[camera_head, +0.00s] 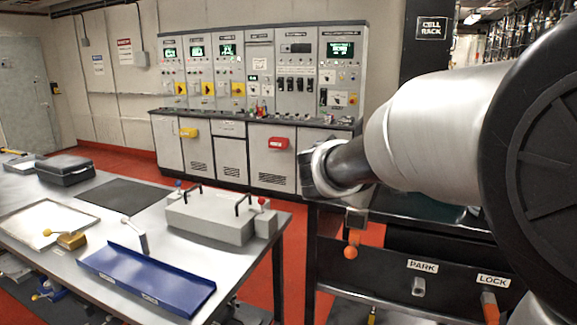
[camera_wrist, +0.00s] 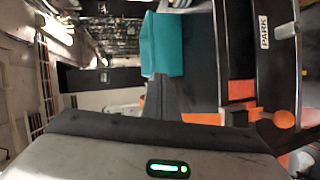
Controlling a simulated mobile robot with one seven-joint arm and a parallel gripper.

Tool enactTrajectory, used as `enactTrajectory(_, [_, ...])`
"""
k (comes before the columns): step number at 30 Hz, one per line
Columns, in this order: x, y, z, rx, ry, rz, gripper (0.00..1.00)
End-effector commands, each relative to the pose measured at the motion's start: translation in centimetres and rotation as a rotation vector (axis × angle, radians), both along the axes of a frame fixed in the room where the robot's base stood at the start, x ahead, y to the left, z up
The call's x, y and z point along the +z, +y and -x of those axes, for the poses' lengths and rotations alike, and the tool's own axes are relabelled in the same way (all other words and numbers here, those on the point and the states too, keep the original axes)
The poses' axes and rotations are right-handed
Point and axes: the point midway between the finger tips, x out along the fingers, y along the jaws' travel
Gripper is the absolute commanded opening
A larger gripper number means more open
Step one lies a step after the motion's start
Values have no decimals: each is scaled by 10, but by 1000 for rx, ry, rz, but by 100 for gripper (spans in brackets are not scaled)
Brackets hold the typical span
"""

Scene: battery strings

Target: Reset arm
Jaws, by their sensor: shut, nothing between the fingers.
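My arm reaches in from the right edge of the head view, and its dark end hangs in front of the console's right end, above the left end of the dark bench. My gripper (camera_wrist: 163,92) shows in the wrist view as a grey tapered tip beyond its wide body with a green light. It is shut and empty. In the wrist view a teal object (camera_wrist: 165,45) lies beyond the tip; I cannot tell whether they touch. In the head view, the fingers cannot be made out clearly.
A dark bench with PARK (camera_head: 422,266) and LOCK labels and an orange knob (camera_head: 350,252) stands below my arm. A steel table (camera_head: 150,215) at left carries a blue tray (camera_head: 145,280), a grey handled box (camera_head: 210,217) and a black case (camera_head: 65,170). A control console (camera_head: 260,95) stands behind.

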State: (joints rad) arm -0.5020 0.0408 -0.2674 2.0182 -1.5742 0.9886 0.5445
Motion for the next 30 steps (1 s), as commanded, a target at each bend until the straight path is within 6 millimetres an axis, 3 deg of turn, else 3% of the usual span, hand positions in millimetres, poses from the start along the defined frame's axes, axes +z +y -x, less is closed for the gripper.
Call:
enactTrajectory(3, [-45,-28,58,-103,60,-202,0])
enactTrajectory(7, [-102,-33,134,-203,131,-483,0])
enactTrajectory(9, [-131,-22,173,-237,159,-643,0])
enactTrajectory(12, [-161,2,214,-257,181,-834,0])
enactTrajectory(18, [-196,52,263,-252,175,-1121,0])
enactTrajectory(23, [-209,88,286,-226,145,-1302,0])
enactTrajectory(24, [-181,87,284,-226,153,-1292,0])
enactTrajectory(30, [-131,87,283,-228,156,-1290,0])
